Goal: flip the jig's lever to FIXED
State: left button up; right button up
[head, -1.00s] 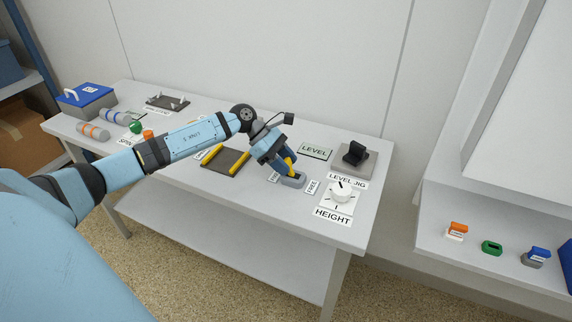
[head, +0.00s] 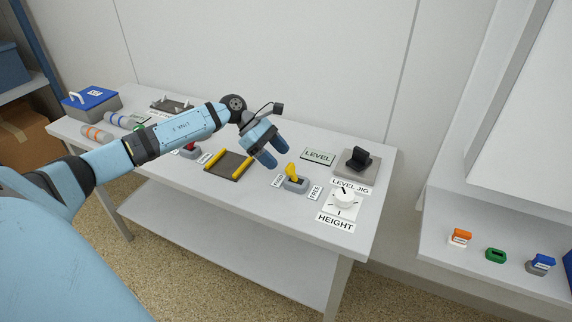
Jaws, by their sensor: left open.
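The jig's lever (head: 291,171) is a yellow handle on a small grey base (head: 298,187), near the table's front edge. It leans to the upper left, toward the left label (head: 278,180), which seems to read FIXED but is small; the label on the right (head: 315,192) reads FREE. My left gripper (head: 275,161) is open and empty, up and to the left of the lever, with a gap between them. My right gripper is not in view.
A HEIGHT dial (head: 344,198) and a dark clamp on the level jig (head: 357,159) stand to the right. A LEVEL sign (head: 318,157) lies behind the lever. A dark plate with yellow rails (head: 230,164) is to the left. A red-handled switch (head: 189,149) is partly behind my arm.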

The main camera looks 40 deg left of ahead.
pick_arm(q)
jog(key=v, duration=0.8)
jog(key=shift+a+r, duration=0.25)
jog(key=shift+r, duration=0.05)
